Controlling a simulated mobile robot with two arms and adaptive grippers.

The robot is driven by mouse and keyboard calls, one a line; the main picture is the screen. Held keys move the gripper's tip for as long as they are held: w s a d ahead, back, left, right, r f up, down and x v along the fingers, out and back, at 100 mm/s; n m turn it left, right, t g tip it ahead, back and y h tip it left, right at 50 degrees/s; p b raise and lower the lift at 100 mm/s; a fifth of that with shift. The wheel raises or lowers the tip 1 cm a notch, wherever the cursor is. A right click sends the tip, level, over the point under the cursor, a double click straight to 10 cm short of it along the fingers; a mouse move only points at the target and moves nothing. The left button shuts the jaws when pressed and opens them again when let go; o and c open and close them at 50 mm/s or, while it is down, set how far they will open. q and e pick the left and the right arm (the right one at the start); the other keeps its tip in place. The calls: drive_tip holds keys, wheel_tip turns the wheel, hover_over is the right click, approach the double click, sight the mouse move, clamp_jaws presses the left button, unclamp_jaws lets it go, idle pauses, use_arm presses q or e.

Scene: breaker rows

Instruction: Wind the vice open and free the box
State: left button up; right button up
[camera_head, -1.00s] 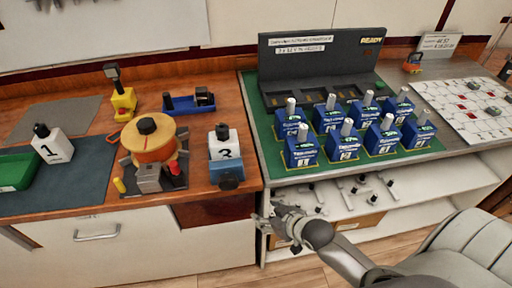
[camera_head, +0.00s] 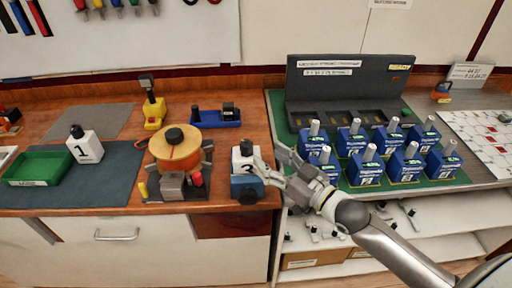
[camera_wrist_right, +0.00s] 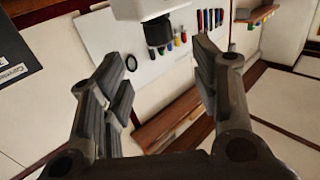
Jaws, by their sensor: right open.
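A white box marked 3 (camera_head: 241,161), with a black knob on top, sits upright in the blue vice (camera_head: 242,182) at the wooden bench's front edge. The vice's dark round handle (camera_head: 248,197) faces the front. My right gripper (camera_head: 270,165) is open just right of the box and partly covers its right side. In the right wrist view, a white body with a black knob (camera_wrist_right: 158,32), seemingly this box upside down, shows at the top between my open fingers (camera_wrist_right: 158,62). I cannot tell whether they touch it. My left gripper is out of view.
An orange spool (camera_head: 175,150) and small metal blocks stand left of the vice. A white box marked 1 (camera_head: 85,147) and a green tray (camera_head: 40,169) are farther left. Several blue breakers (camera_head: 362,171) fill the green mat right of my gripper.

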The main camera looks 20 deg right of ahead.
sight(252, 145)
drive_tip(key=p+x, duration=0.2)
drive_tip(key=x, duration=0.7)
drive_tip(key=shift+w+a, duration=0.15)
drive_tip(key=shift+w, duration=0.05)
drive_tip(key=shift+c, duration=0.5)
clamp_jaws()
drive_tip(key=shift+w, duration=0.2)
drive_tip(key=shift+o, duration=0.4)
unclamp_jaws()
